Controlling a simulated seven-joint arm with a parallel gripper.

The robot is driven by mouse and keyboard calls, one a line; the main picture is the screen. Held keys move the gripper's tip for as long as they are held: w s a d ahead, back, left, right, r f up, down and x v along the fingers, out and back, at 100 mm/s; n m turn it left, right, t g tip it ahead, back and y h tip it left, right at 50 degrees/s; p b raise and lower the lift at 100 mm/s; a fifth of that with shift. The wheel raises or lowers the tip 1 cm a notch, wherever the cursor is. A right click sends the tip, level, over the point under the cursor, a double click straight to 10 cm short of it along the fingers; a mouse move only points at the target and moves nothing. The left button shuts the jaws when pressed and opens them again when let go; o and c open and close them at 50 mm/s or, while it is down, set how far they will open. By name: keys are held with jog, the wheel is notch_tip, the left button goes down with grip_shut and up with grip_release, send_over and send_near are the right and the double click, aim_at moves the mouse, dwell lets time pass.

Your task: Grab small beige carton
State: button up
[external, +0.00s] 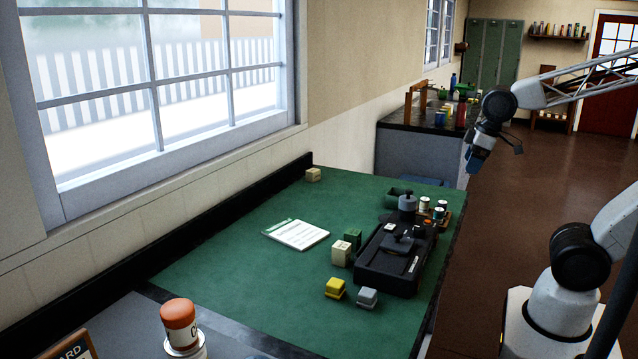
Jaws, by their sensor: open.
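Two small beige cartons show on the green mat. One (341,253) has dark print on its front and stands near the middle, left of a black device. The other, a plain-looking beige carton (313,175), sits alone at the far back corner by the wall. My gripper (494,153) hangs in the air at the right, beyond the table's right edge and well away from both cartons. It is open, and I see nothing in it. Its fingers are small in this view.
The black device (388,262) fills the right of the green mat (225,270). A dark green block (353,237), yellow block (335,288) and grey block (367,298) are near the printed carton. A notepad (296,234) lies left. An orange-capped bottle (179,325) stands in front.

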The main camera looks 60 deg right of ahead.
jog(key=w+d+f+n+t+h, duration=0.15)
jog(key=w+d+n, duration=0.45)
jog(key=w, duration=1.1)
jog(key=w+d+n+t, duration=0.25)
jog(key=w+n, duration=0.65)
jog(key=w, duration=0.7)
jog(key=w+d+f+n+t, duration=0.2)
jog(key=w+d+f+n, duration=0.15)
jog(key=w, duration=0.35)
jog(key=w+d+f+n+t, duration=0.1)
jog(key=w+d+f+n, duration=0.15)
jog(key=w+n, duration=0.3)
jog(key=n+t+h, duration=0.1)
jog(key=n+t, duration=0.2)
jog(key=n, duration=0.4)
send_near(317, 174)
jog(key=shift+w, duration=0.9)
jog(key=shift+w+d+f+n, duration=0.2)
jog(key=shift+d+f+n, duration=0.05)
jog(key=shift+f+n, duration=0.15)
jog(key=shift+w, duration=0.15)
jog(key=shift+x, duration=1.1)
jog(key=shift+w+f, duration=0.1)
